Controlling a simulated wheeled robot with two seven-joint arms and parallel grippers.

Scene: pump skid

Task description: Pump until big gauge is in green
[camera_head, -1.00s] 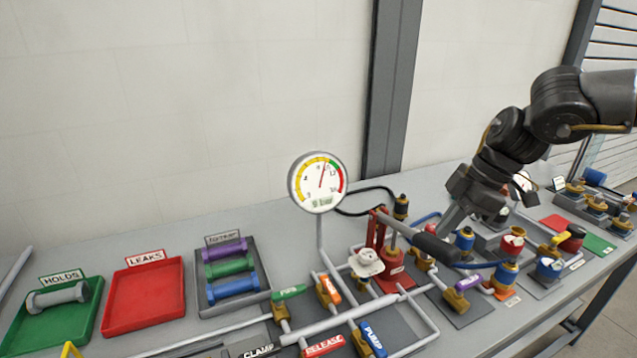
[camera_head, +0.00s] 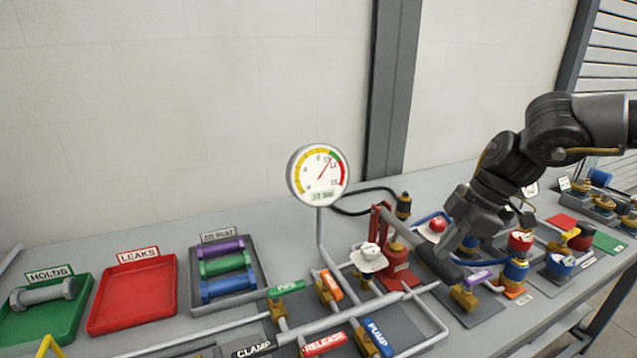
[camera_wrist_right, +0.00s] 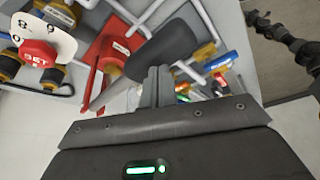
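The big round gauge (camera_head: 318,174) stands on a pipe at the middle of the bench. Its needle points up and right, at or close to the start of the green band; the exact reading is too small to tell. The red hand pump (camera_head: 397,264) stands right of it, with its lever lowered and a black grip (camera_head: 440,264) at the lever's end. My right gripper (camera_head: 446,248) is at the grip from above, its fingers close together. In the right wrist view the fingers (camera_wrist_right: 158,85) look shut against or just over the black grip (camera_wrist_right: 172,52). My left gripper is out of view.
Green (camera_head: 62,318), red (camera_head: 132,300) and grey (camera_head: 228,278) trays lie at left, the grey one with coloured cylinders. Valves and PUMP (camera_head: 375,338) and RELEASE (camera_head: 325,344) labels sit in front of the pump. Several fittings crowd the bench at right.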

